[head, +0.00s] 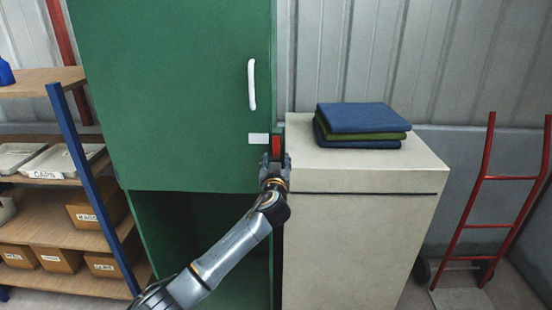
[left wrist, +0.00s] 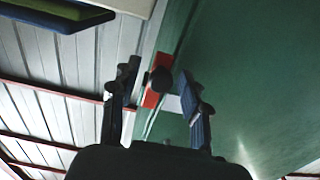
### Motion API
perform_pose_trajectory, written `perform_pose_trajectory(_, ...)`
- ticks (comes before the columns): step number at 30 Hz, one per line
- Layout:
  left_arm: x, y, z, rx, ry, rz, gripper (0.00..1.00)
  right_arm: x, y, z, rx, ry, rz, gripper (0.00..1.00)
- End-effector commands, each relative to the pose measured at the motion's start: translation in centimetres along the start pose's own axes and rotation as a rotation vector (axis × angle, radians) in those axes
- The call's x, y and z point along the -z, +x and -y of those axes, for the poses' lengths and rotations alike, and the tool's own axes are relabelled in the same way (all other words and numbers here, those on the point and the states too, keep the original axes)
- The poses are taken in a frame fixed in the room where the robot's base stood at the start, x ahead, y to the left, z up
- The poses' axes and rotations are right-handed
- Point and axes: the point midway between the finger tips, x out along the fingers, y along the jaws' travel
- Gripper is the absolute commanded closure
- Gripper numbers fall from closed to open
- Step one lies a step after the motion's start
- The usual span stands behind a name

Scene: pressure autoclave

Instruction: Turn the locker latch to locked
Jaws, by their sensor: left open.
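The green locker (head: 170,90) has its door shut, with a white vertical handle (head: 252,84) on it. A red latch (head: 276,146) stands upright at the door's lower right edge, beside a white plate (head: 258,138). My left gripper (head: 275,162) is in front of the latch and partly covers its lower end. My right gripper is not in view.
A beige cabinet (head: 360,230) stands close to the locker's right side, with folded cloths (head: 361,120) on top. A shelf rack with bins (head: 60,225) is at the left. A red hand truck (head: 480,205) stands at the right. An open green compartment (head: 215,225) lies below the door.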

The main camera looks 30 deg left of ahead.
Motion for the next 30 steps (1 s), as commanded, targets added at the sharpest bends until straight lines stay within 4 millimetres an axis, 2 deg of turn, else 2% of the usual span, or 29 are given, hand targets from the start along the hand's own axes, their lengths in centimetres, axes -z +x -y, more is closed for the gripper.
perform_pose_trajectory(9, -0.01, 0.24, 0.0, -0.001, 0.001, 0.0, 0.54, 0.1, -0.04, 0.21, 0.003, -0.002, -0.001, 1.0)
perform_pose_trajectory(11, -0.02, 0.24, 0.0, 0.0, 0.001, 0.0, 0.64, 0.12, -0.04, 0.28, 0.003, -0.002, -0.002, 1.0)
perform_pose_trajectory(16, -0.02, 0.23, 0.01, 0.0, 0.001, 0.0, 0.99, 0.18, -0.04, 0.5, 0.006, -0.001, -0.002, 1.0)
perform_pose_trajectory(30, -0.12, 0.9, -0.33, 0.0, 0.034, 0.0, 1.0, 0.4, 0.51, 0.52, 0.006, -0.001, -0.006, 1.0)
